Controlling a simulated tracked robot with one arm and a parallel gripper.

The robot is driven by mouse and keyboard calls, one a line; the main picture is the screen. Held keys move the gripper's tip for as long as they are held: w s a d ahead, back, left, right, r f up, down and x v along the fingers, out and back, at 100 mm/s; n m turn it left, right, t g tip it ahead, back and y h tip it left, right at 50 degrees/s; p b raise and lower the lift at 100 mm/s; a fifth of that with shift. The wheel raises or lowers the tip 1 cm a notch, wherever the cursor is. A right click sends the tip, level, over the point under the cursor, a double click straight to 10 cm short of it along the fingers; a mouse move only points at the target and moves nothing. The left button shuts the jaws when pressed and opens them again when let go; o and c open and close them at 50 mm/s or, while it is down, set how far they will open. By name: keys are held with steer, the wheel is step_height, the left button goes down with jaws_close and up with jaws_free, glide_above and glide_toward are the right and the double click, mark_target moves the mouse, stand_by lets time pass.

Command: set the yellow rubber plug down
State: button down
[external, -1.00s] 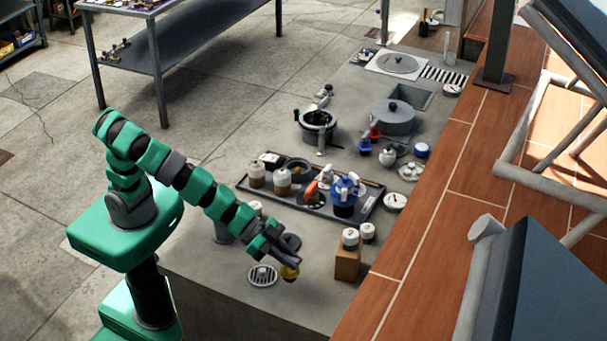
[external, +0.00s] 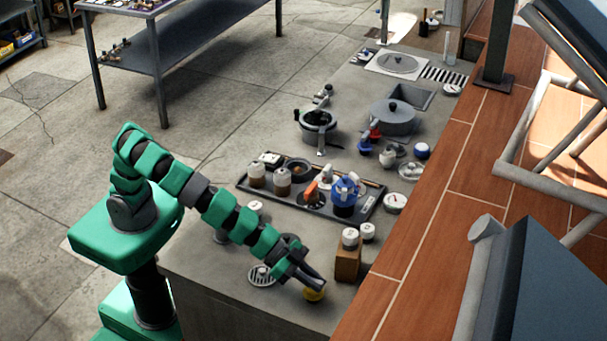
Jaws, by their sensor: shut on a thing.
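The yellow rubber plug (external: 314,294) is at the tip of my gripper (external: 312,284), near the front edge of the grey counter. My gripper is shut on the plug, and its dark fingers hide the plug's upper part. The plug is at or just above the counter top; I cannot tell whether it touches. It is to the right of the round drain grate (external: 262,275) and in front of the wooden block (external: 347,264).
A white-lidded jar (external: 350,238) stands on the wooden block. Behind is a dark tray (external: 300,198) with jars, an orange-handled tool and a blue pot (external: 344,193). The brick ledge (external: 420,240) borders the counter on the right. Bare counter lies around the plug.

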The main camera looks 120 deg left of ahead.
steer(key=shift+f, duration=0.15)
steer(key=c, duration=1.8)
jaws_free()
steer(key=shift+f, duration=0.1)
steer(key=o, duration=0.4)
steer(key=shift+s+r, duration=0.15)
steer(key=shift+r, duration=0.15)
steer(key=p+v, duration=0.1)
steer(key=v, duration=1)
steer(key=shift+s, duration=0.35)
steer(key=shift+r, duration=0.1)
